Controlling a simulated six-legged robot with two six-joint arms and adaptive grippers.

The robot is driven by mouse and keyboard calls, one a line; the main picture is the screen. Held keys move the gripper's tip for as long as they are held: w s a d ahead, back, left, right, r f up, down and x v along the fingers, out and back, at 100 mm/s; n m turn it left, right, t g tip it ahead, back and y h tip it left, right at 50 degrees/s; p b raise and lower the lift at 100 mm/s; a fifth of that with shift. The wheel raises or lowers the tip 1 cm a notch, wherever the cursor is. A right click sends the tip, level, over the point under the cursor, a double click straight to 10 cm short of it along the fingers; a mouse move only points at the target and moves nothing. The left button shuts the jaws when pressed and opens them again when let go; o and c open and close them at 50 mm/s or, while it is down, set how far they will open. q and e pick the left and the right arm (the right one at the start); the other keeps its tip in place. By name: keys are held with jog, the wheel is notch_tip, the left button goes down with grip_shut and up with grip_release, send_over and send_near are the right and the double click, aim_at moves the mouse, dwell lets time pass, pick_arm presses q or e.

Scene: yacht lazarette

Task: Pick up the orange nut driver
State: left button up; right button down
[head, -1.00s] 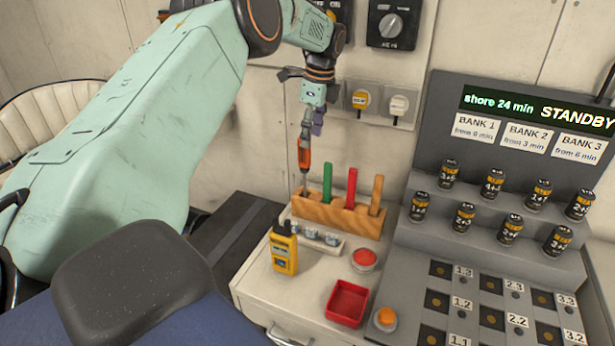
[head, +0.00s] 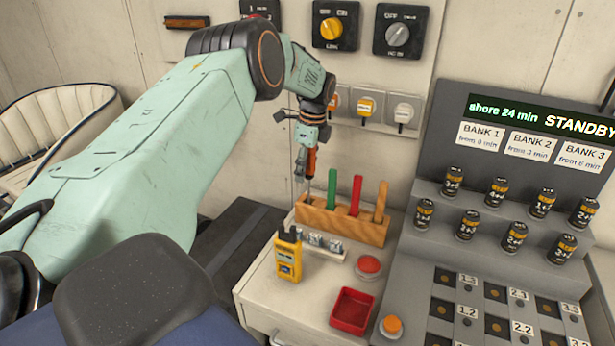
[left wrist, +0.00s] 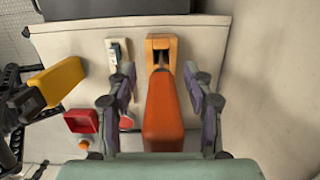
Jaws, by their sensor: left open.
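The orange nut driver (head: 311,161) stands upright at the left end of the wooden rack (head: 342,226), its thin shaft running down to the rack. My left gripper (head: 304,163) is above that end of the rack, pointing down, with its fingers around the handle and partly hiding it. In the left wrist view the orange handle (left wrist: 163,112) lies between the two spread fingers. Gaps show on both sides, so the gripper is open. The driver's lower tip is hidden in the rack. My right gripper is not in view.
Green (head: 332,188), red (head: 355,195) and tan (head: 380,201) handles stand in the rack close to the right. A yellow meter (head: 288,257), a red button (head: 369,265) and a red tray (head: 352,311) sit in front. A grey battery panel (head: 450,230) stands at right.

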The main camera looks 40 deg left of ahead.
pick_arm(q)
jog(key=shift+w+d, duration=0.15)
jog(key=shift+d, duration=0.1)
jog(key=shift+c, duration=1.2)
jog(key=shift+a, duration=0.25)
jog(key=c, duration=0.6)
jog(key=shift+d, duration=0.15)
grip_shut()
jog(key=shift+w+d, duration=0.1)
